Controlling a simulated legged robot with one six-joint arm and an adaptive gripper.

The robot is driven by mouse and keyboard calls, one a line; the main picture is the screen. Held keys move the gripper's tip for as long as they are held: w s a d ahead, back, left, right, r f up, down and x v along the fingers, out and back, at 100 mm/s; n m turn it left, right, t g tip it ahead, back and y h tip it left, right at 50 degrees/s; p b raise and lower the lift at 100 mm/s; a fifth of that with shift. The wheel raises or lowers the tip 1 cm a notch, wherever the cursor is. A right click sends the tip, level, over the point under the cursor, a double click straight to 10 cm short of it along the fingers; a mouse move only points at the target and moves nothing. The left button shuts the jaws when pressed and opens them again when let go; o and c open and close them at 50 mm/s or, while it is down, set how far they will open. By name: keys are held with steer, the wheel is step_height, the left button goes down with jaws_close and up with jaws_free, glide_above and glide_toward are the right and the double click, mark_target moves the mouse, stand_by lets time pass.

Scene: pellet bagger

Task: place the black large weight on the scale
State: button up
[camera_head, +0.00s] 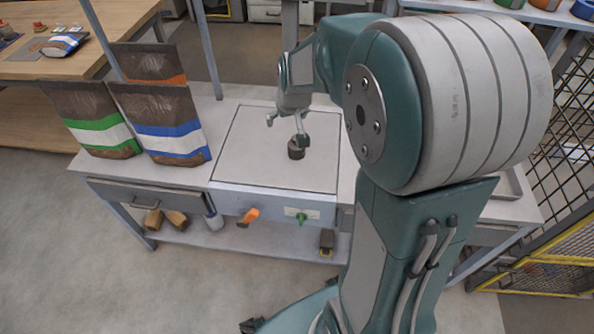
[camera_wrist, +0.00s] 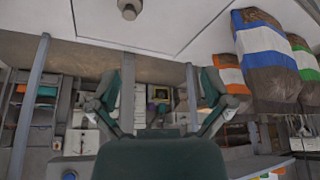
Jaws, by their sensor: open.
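The black large weight (camera_head: 296,151) is a short dark cylinder standing upright on the scale's pale square plate (camera_head: 250,165). In the wrist view the weight (camera_wrist: 130,8) shows at the top edge, partly cut off, apart from the fingers. My gripper (camera_head: 286,130) is open over the plate, close to the weight. One finger overlaps the weight in the head view, and I cannot tell there whether they touch. In the wrist view my gripper (camera_wrist: 165,72) has its fingers spread with nothing between them.
Brown bags with a green stripe (camera_head: 98,128), a blue stripe (camera_head: 168,130) and an orange stripe (camera_head: 148,65) stand left of the plate. The plate's left part is clear.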

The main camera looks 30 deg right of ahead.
steer(key=s+a+r, duration=0.3)
steer(key=s, duration=0.4)
steer(key=s+a+r+n, duration=0.1)
steer(key=s+a+r, duration=0.1)
steer(key=s, duration=0.6)
steer(key=s+a+r, duration=0.3)
steer(key=s+r, duration=0.1)
steer(key=s, duration=0.4)
steer(key=shift+a+r+t+y, duration=0.25)
steer(key=shift+a+t+y, duration=0.05)
